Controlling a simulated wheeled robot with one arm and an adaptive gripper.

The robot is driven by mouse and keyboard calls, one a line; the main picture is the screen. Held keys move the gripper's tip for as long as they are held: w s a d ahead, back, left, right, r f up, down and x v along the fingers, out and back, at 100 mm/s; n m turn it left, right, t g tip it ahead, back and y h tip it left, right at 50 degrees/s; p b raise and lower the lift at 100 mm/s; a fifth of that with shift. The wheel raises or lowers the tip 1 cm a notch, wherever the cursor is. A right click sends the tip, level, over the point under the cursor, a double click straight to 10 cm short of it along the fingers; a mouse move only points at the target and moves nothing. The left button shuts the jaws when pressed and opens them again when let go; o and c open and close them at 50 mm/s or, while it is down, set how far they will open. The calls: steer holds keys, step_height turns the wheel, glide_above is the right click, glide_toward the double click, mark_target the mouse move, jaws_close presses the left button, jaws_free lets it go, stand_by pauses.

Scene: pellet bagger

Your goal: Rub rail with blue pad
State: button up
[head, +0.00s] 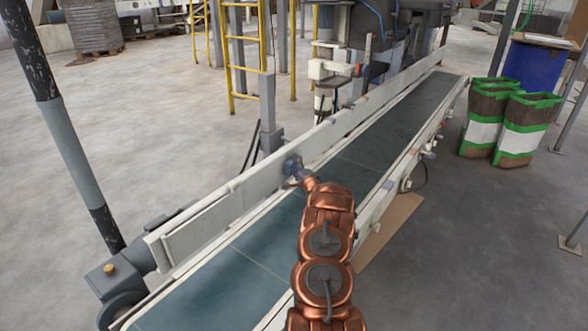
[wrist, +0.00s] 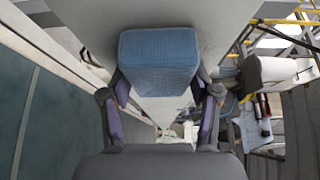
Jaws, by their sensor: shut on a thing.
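The blue pad (wrist: 158,48) is a ribbed block held between the two fingers of my gripper (wrist: 160,84) in the wrist view. My gripper is shut on it. In the head view my gripper (head: 294,168) is at the far side of the conveyor, with the pad small and blue at its end. The rail (head: 258,181) is a long pale board along the conveyor's far side. The pad is up against or very close to the rail's inner face; contact cannot be told. The rail also shows as a grey surface behind the pad in the wrist view (wrist: 90,22).
The dark conveyor belt (head: 262,237) runs below my arm and is bare. A yellow ladder (head: 228,60) and machinery stand beyond the rail. Several green-and-white bags (head: 526,130) and a blue drum (head: 533,66) stand at the right. A dark post (head: 62,120) rises at the left.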

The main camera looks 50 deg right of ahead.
mark_target(289, 171)
steer(key=shift+w+d, duration=0.1)
steer(key=shift+d, duration=1.35)
steer(key=shift+w, duration=0.1)
steer(key=shift+a, duration=0.1)
steer(key=shift+a+r, duration=0.15)
steer(key=shift+a, duration=0.3)
steer(key=shift+a+p, duration=0.45)
steer(key=shift+a, duration=0.7)
steer(key=shift+s+a, duration=0.2)
steer(key=shift+a, duration=0.5)
steer(key=shift+s+a, duration=0.2)
steer(key=shift+a, duration=0.95)
steer(key=shift+a, duration=0.1)
